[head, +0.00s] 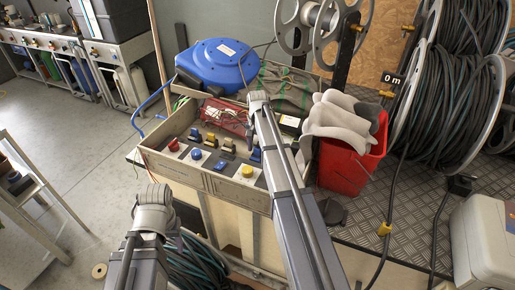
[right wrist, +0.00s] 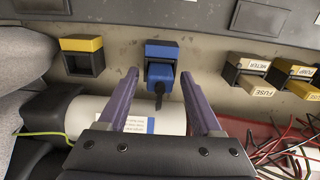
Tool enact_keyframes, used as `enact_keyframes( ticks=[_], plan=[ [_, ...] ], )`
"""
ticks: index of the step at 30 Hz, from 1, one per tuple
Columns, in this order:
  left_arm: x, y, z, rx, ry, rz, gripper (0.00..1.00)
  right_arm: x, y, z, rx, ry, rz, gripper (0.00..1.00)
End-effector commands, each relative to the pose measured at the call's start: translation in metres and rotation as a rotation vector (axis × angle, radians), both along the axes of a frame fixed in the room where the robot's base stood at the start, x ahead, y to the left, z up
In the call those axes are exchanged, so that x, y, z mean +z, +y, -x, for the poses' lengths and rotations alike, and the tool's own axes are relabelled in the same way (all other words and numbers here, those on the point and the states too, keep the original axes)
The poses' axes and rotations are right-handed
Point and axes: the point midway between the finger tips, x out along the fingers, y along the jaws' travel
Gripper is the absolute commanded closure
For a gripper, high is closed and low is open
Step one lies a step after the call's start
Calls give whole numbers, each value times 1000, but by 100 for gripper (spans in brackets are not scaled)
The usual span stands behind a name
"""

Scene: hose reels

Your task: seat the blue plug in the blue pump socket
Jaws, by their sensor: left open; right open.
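The blue pump socket (right wrist: 162,50), a dark block with a blue top, sits on the panel in the right wrist view. The blue plug (right wrist: 160,73), with a dark cable, is at its mouth; I cannot tell how deep it sits. My right gripper (right wrist: 158,77) is open, one purple finger on each side of the plug, with gaps visible. In the head view the blue socket area (head: 256,155) shows beside my right arm, which hides the right fingers. My left gripper (head: 154,194) is low at left, off the panel, holding nothing visible.
A yellow-topped socket (right wrist: 82,57) is left of the blue one, and fuse holders (right wrist: 247,70) are right. Red wires (right wrist: 285,150) and a white cylinder (right wrist: 125,116) lie close by. A red bucket (head: 350,165) with gloves stands right of the panel box.

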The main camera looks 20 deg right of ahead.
Motion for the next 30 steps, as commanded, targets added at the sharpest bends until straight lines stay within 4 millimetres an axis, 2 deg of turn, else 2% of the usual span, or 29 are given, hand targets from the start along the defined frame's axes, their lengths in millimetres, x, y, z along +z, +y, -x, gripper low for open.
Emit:
enact_keyframes(
  ticks=[8, 24, 30],
  plan=[
    [27, 0, 0, 0, 0, 0, 43, 27, 0, 0, 0, 0, 0, 34],
    [109, 0, 0, 1, 0, 0, 43, 109, 0, 0, 0, 0, 0, 34],
    [122, 0, 0, 1, 0, 0, 43, 122, 0, 0, 0, 0, 0, 34]
  ],
)
